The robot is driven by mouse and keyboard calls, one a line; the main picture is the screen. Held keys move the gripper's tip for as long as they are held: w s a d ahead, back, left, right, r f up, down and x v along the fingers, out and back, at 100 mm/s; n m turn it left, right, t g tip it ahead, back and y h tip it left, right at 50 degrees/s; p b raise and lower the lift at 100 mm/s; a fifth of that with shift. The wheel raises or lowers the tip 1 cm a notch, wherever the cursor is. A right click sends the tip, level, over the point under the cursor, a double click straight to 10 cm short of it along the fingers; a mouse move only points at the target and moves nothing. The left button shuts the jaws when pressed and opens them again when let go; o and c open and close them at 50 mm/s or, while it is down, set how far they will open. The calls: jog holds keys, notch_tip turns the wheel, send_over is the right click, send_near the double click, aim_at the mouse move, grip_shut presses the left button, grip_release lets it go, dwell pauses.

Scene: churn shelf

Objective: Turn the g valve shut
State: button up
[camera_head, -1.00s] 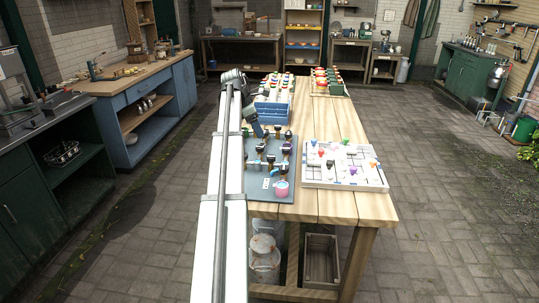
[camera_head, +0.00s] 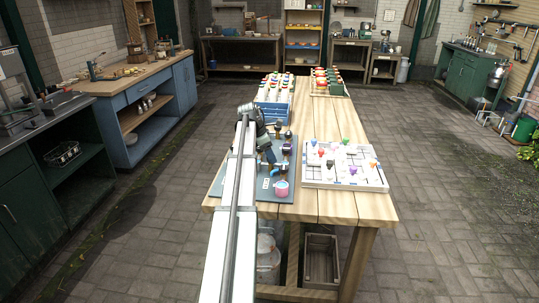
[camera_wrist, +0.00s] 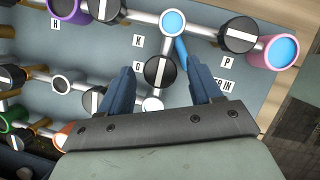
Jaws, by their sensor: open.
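The g valve is a round black knob (camera_wrist: 160,72) with a white stripe, beside a label reading G (camera_wrist: 138,67) in the wrist view. The stripe lies roughly along the silver pipe that runs from a blue-filled cup (camera_wrist: 173,22) down to a white end (camera_wrist: 153,104). My gripper (camera_wrist: 162,70) is open, its two blue fingers on either side of the knob, with gaps showing. I cannot tell how deep the fingertips reach. In the head view my arm covers much of the grey valve board (camera_head: 266,208), and the g knob cannot be picked out.
Other black knobs sit close by, one at the upper right (camera_wrist: 239,35) and one at the lower left (camera_wrist: 93,99). A pink cup (camera_head: 281,189) stands at the board's near edge. A white tray (camera_head: 345,182) lies to the right, a blue crate (camera_head: 272,117) behind.

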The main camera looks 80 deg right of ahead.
jog(key=shift+s+f, duration=0.1)
jog(key=shift+f, duration=0.05)
jog(key=shift+c, duration=0.5)
jog(key=c, duration=0.9)
jog(key=shift+c, duration=0.2)
